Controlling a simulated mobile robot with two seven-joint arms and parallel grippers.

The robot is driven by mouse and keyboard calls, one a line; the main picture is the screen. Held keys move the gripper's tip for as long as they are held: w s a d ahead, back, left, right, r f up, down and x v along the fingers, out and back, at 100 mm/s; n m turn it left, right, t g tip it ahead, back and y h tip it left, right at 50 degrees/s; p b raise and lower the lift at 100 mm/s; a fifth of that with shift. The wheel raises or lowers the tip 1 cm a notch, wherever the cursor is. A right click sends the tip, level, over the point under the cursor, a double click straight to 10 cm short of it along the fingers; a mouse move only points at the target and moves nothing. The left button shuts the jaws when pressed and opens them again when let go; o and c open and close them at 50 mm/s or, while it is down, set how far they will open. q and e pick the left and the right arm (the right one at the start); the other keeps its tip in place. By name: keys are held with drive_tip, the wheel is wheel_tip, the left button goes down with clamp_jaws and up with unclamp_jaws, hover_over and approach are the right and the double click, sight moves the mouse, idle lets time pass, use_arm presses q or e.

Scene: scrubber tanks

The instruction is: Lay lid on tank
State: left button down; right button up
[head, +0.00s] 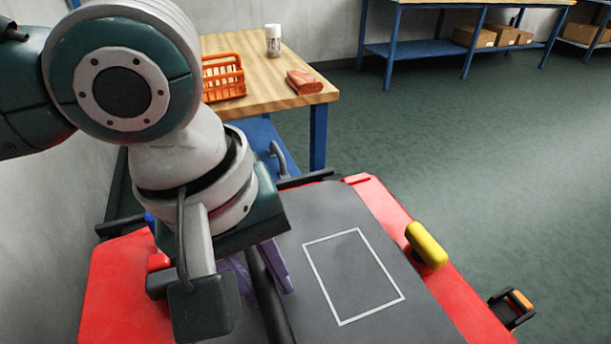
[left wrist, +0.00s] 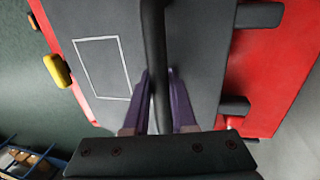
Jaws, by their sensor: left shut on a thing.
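The scrubber has a red body (head: 122,285) and a dark grey top (head: 345,215) with a white rectangle outline on it. My left gripper (head: 265,268) is over the left part of this top, its purple fingers pointing down. In the left wrist view, my left gripper (left wrist: 160,105) is shut on a long dark bar (left wrist: 154,40) that runs between its fingers. The bar (head: 275,310) also shows in the head view. I cannot tell whether it is a handle or the lid's edge. Tank and lid are not clearly told apart. My right gripper is not in view.
A yellow block (head: 426,245) sits on the red right edge. A black and orange part (head: 511,308) sticks out there. Behind stands a wooden table (head: 255,88) with an orange basket (head: 223,78), a jar (head: 273,41) and a reddish bundle (head: 304,81). The floor at right is clear.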

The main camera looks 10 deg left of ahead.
use_arm(q)
drive_tip(key=shift+r, duration=0.1)
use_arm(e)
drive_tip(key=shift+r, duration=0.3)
use_arm(q)
drive_tip(key=c, duration=0.7)
unclamp_jaws()
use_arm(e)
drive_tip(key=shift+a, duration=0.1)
use_arm(q)
drive_tip(key=shift+o, duration=0.5)
drive_tip(key=o, duration=0.4)
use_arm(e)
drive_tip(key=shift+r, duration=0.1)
use_arm(q)
drive_tip(key=shift+s+a+r+p, duration=0.15)
drive_tip(key=shift+r+p, duration=0.55)
drive_tip(key=shift+p, duration=0.45)
drive_tip(key=shift+a+r+p, duration=0.1)
drive_tip(key=shift+r+p, duration=0.65)
drive_tip(key=shift+p, duration=0.4)
drive_tip(key=shift+s+a+r+p, duration=0.15)
drive_tip(key=shift+r+p, duration=0.55)
drive_tip(key=shift+p, duration=0.45)
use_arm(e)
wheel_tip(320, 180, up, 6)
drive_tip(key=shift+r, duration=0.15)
